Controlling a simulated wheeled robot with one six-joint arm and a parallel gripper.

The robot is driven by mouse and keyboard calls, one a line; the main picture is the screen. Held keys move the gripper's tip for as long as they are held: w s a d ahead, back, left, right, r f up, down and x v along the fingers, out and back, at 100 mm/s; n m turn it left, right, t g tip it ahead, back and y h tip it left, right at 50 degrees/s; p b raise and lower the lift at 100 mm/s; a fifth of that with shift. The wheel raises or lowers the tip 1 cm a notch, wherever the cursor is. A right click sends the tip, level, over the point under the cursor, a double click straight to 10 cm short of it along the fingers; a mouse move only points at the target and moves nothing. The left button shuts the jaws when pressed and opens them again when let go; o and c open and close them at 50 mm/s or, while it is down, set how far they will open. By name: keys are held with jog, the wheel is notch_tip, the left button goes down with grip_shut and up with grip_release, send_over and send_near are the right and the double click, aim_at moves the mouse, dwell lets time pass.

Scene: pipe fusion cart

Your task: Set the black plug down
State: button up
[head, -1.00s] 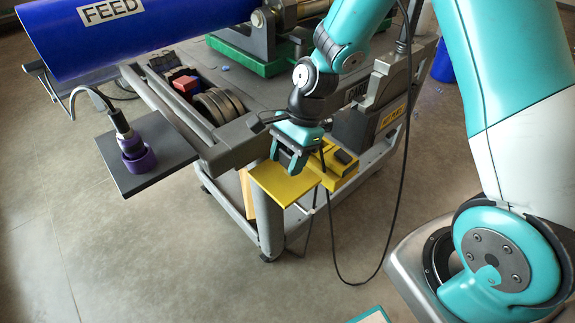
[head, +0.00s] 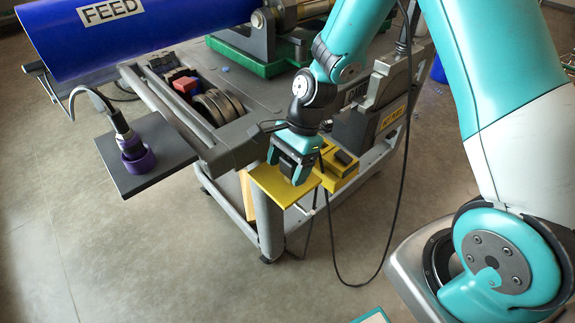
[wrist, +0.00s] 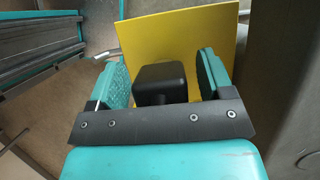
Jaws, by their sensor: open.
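The black plug (wrist: 160,78) shows in the wrist view as a dark block with rounded corners and a narrower dark part below it. It sits between the fingers of my gripper (wrist: 164,80), over the yellow plate (wrist: 190,25). My gripper is open, with a gap on each side of the plug. In the head view my gripper (head: 294,168) is low over the yellow plate (head: 272,190) at the cart's near corner. The fingers largely hide the plug there, and its contact with the plate is hidden.
A yellow block with a dark top (head: 342,165) stands just right of my gripper. A dark shelf (head: 122,184) at left bears a purple connector (head: 137,154). A blue FEED pipe (head: 150,30) spans the upper left.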

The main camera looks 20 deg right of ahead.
jog(key=p+v, duration=0.1)
jog(key=v, duration=1.1)
jog(key=s+a+r+n, duration=0.4)
jog(key=s+r+n, duration=0.1)
jog(key=s+n, duration=0.4)
jog(key=s+a+r+n+t, duration=0.1)
jog(key=s+a+r+n, duration=0.3)
jog(key=s+n, duration=0.6)
notch_tip(320, 180, up, 3)
jog(key=n, duration=0.2)
jog(key=shift+s+a+f+n, duration=0.15)
jog(key=shift+s+a+n, duration=0.1)
jog(key=shift+s+n, duration=0.05)
notch_tip(320, 180, up, 6)
jog(key=p, duration=0.5)
jog(key=shift+f+p, duration=0.2)
jog(key=shift+p, duration=0.15)
